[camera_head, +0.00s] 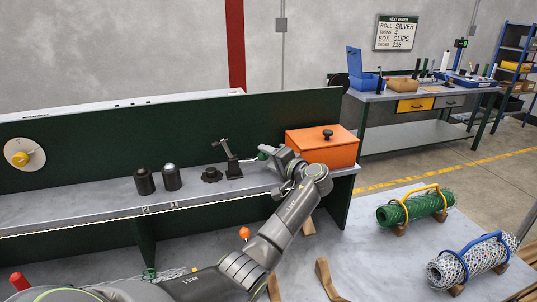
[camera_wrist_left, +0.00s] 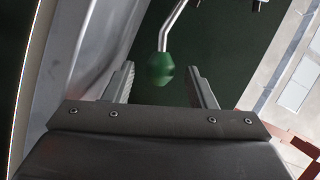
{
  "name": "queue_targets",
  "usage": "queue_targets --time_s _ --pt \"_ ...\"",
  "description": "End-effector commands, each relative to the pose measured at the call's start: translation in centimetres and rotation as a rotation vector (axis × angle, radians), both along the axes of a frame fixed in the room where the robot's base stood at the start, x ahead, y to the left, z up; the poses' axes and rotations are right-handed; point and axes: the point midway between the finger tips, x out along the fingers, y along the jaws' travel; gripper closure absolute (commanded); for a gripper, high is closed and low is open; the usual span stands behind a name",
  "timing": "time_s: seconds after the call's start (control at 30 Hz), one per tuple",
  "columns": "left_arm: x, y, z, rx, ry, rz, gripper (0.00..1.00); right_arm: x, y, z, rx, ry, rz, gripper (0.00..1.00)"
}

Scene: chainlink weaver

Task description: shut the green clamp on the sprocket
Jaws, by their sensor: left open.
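The clamp (camera_head: 233,168) stands on the grey bench shelf, with a metal arm raised up and to the left. Its handle runs right to a green knob (camera_head: 262,156). The dark sprocket (camera_head: 211,175) lies flat just left of the clamp's base, and the raised arm is clear above it. My left gripper (camera_head: 270,152) is at the handle's end. In the left wrist view the green knob (camera_wrist_left: 160,66) hangs on its bent metal rod between the two spread fingers (camera_wrist_left: 160,75), with gaps on both sides. My right gripper is not in view.
An orange box (camera_head: 325,148) with a black knob stands close behind and right of my left gripper. Two dark cylinders (camera_head: 158,180) stand left of the sprocket. A dark green back panel (camera_head: 120,140) rises behind the shelf. Rolls of green mesh (camera_head: 412,208) and silver mesh (camera_head: 470,265) lie at right.

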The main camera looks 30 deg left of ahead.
Motion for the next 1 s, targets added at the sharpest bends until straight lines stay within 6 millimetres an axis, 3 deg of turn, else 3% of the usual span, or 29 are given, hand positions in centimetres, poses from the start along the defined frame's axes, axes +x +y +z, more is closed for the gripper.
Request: queue_targets --time_s 0.33,0.7,1.0 --pt "0.13 0.43 -0.07 -0.001 -0.002 0.0 0.49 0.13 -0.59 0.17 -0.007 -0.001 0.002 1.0" --pt "0.13 0.4 -0.06 0.0 -0.001 0.0 0.98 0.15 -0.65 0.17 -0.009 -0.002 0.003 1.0" --pt "0.13 0.39 0.05 -0.008 -0.01 0.0 1.0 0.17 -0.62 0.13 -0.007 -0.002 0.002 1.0"
